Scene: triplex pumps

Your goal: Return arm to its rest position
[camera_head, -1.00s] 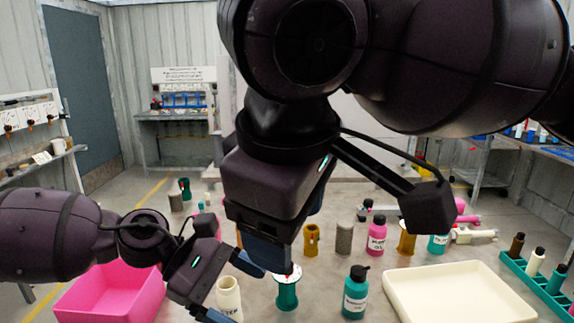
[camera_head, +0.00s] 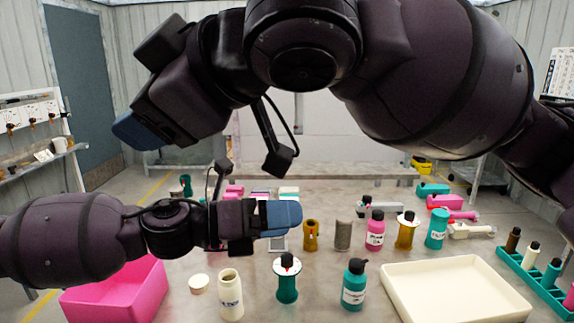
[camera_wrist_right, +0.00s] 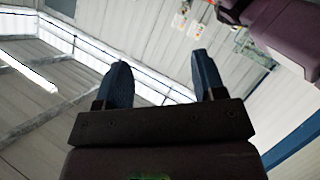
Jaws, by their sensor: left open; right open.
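My right arm crosses the top of the head view. Its gripper (camera_head: 128,132) is raised high at the left, well above the table, with blue fingers. In the right wrist view its two fingers (camera_wrist_right: 162,80) are apart with nothing between them; wall and ceiling show beyond. My left arm comes in low from the left. Its gripper (camera_head: 285,216) points right, level above the table, and nothing shows held in it. The gap between its fingers is hard to see from this side.
Below stand a pink bin (camera_head: 118,292), an uncapped cream bottle (camera_head: 230,298), a green spool with a black top (camera_head: 287,283), a teal bottle (camera_head: 354,288) and a cream tray (camera_head: 455,290). A round cream lid (camera_head: 199,284) lies flat. Several bottles and spools stand behind.

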